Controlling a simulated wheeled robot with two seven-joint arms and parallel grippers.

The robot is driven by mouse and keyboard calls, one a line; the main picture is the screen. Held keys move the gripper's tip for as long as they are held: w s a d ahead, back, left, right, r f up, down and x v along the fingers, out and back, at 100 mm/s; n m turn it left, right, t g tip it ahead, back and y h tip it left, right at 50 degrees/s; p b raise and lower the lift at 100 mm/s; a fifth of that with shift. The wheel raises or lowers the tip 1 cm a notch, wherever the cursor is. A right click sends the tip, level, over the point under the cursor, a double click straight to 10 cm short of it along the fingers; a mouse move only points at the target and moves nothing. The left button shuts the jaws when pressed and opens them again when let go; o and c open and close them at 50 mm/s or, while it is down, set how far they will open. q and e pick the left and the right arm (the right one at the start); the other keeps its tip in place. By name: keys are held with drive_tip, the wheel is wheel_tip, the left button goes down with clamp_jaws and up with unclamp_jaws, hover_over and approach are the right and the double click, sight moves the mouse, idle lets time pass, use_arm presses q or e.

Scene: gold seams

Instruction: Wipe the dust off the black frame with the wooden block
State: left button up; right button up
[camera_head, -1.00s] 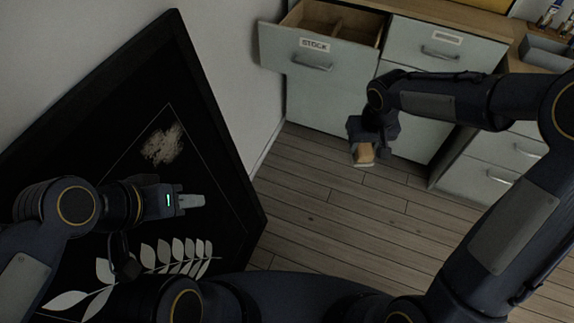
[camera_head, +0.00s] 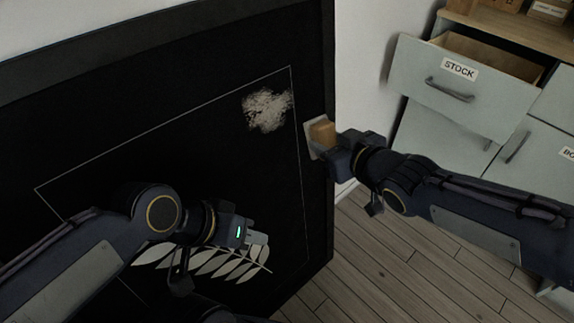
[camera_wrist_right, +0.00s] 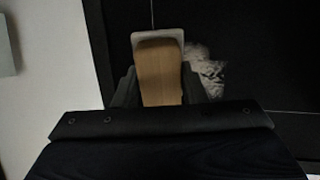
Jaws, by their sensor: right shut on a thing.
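The black frame (camera_head: 200,70) stands against the wall, with a thin pale line and a pale leaf pattern (camera_head: 215,262) on its face. A patch of beige dust (camera_head: 267,110) lies on its upper right part. My right gripper (camera_head: 334,146) is shut on the wooden block (camera_head: 322,132), which has a pale pad on its front. The block is at the right of the dust, in front of the frame's right side; I cannot tell if it touches. In the right wrist view the block (camera_wrist_right: 159,75) points at the frame, left of the dust (camera_wrist_right: 207,72). My left gripper (camera_head: 258,238) is in front of the leaves, its jaws seemingly closed and empty.
A pale green cabinet (camera_head: 420,130) stands at the right, with its drawer labelled STOCK (camera_head: 458,72) pulled open. The wooden floor (camera_head: 375,260) is clear between the frame and the cabinet. A white wall (camera_head: 362,60) lies behind.

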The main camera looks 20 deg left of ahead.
drive_tip(key=s+a+n+g+y+b, duration=0.1)
drive_tip(key=s+a+y+b, duration=0.1)
drive_tip(key=a, duration=0.3)
drive_tip(key=s+a+n+g+y+b, duration=0.1)
drive_tip(key=s+a+y+b, duration=0.1)
drive_tip(key=a+b, duration=0.2)
drive_tip(key=shift+s+a+n, duration=0.2)
drive_tip(key=shift+a+n, duration=0.2)
drive_tip(key=shift+a, duration=0.9)
drive_tip(key=shift+x, duration=0.95)
drive_tip(key=shift+r, duration=0.1)
